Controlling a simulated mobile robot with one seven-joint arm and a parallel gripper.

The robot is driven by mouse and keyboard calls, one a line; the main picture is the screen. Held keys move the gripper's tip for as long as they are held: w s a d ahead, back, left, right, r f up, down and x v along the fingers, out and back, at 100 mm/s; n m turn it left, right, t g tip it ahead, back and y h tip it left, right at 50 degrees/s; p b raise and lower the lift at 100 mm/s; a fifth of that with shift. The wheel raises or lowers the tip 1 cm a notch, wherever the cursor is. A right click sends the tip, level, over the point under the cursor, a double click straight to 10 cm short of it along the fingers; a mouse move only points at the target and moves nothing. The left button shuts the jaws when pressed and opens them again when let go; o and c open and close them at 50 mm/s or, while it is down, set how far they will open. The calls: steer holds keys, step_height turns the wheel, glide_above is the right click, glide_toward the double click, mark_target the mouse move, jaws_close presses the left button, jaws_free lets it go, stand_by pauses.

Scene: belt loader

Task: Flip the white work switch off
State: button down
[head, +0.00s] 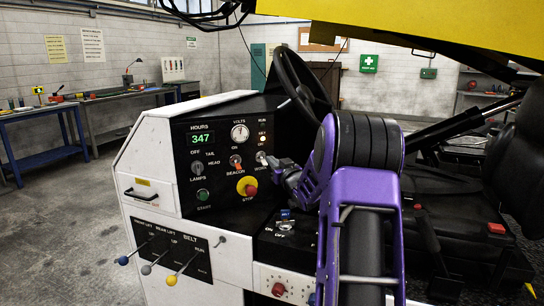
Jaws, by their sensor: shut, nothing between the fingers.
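The work switch (261,157) is a small pale toggle at the right edge of the black dash panel (215,178), above the label WORK. Its lever position is too small to tell. My gripper (274,167) is shut and empty, just right of and slightly below the switch. It points left toward the panel. I cannot tell whether its tip touches the switch. The gripper and my purple arm hide the panel's right edge.
An orange beacon switch (235,161) sits left of the work switch, with a red stop button (248,188) below. The steering wheel (300,88) rises behind my arm. Lift levers (160,260) stick out at lower left. A black seat (470,165) stands right.

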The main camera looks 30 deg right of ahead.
steer(key=s+f, duration=0.3)
steer(key=s, duration=0.1)
steer(key=shift+s+a+f, duration=0.3)
steer(key=shift+s+f, duration=0.05)
steer(key=shift+s, duration=0.05)
